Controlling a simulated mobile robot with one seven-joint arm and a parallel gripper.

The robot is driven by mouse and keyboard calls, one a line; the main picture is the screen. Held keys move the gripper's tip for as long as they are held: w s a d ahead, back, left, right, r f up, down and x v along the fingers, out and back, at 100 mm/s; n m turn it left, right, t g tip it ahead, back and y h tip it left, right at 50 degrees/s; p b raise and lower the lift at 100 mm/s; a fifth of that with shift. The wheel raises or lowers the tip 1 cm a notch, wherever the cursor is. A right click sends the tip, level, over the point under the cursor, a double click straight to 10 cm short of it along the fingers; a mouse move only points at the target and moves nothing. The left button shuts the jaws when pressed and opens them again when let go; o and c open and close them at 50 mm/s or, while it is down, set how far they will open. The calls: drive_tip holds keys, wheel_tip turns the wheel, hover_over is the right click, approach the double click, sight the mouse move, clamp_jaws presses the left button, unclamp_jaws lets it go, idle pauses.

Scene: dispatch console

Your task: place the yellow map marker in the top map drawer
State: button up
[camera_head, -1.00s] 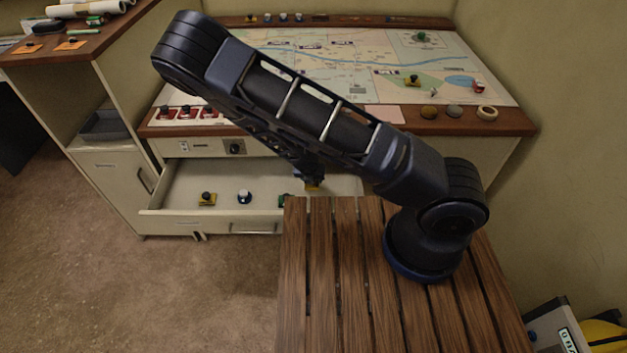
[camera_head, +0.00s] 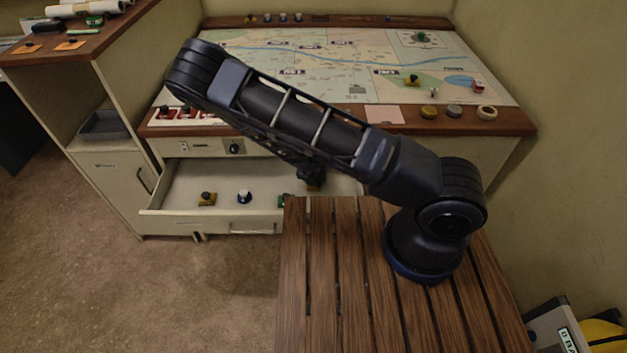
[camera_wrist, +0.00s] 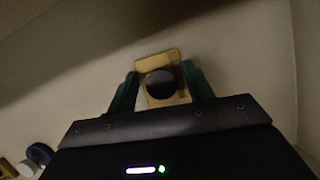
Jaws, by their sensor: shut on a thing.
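The top map drawer (camera_head: 180,180) is pulled out below the map desk. My gripper (camera_wrist: 162,84) is shut on the yellow map marker (camera_wrist: 170,58), a yellow block with a round black knob, held between two green fingers. In the head view the marker (camera_head: 314,188) shows only as a bit of yellow under my arm, at the right part of the open drawer. The wrist view shows the drawer's pale floor (camera_wrist: 70,60) behind it. I cannot tell whether the marker touches the floor.
In the drawer stand another yellow marker (camera_head: 207,200), a blue and white one (camera_head: 245,197) and a partly hidden green one (camera_head: 284,201). A slatted wooden surface (camera_head: 320,270) lies in front. More pieces, including a yellow one (camera_head: 412,80), stand on the map (camera_head: 250,42).

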drive_tip(key=shift+f, duration=0.15)
drive_tip(key=o, duration=1)
drive_tip(key=v, duration=1.2)
drive_tip(key=shift+s, duration=0.1)
